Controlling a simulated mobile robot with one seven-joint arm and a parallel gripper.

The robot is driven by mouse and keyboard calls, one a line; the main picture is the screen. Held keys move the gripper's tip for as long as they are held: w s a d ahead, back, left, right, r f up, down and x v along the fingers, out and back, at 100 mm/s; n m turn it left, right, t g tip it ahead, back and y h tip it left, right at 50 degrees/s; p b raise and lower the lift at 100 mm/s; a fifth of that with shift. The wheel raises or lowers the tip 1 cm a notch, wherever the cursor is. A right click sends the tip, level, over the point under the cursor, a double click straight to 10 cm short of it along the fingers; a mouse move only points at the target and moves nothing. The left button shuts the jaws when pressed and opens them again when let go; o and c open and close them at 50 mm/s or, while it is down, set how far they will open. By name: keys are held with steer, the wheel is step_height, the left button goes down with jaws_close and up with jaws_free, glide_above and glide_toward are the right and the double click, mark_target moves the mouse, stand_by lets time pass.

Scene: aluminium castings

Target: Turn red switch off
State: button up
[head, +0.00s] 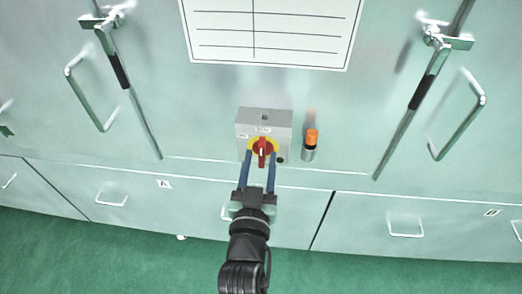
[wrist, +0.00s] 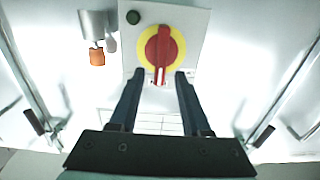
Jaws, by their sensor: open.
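The red switch (head: 262,150) is a rotary handle on a yellow disc, on the front of a grey box (head: 264,122) fixed to the cabinet. In the head view the handle stands upright. In the wrist view the red switch (wrist: 159,50) lies near the top middle, its white-marked end pointing down between the fingertips. My gripper (head: 260,157) is open, with one blue finger on each side of the handle's line. In the wrist view my gripper (wrist: 154,75) has its fingertips at the disc's lower edge. I cannot tell whether they touch the handle.
An orange-topped cylinder (head: 311,140) sits just right of the box. Metal handles (head: 88,93) and long latch rods (head: 423,85) stick out on both sides. A white chart (head: 272,30) is above. Drawers with handles (head: 405,228) run below, over a green floor (head: 130,250).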

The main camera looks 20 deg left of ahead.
steer(key=shift+x, duration=1.15)
steer(key=shift+c, duration=0.3)
jaws_close()
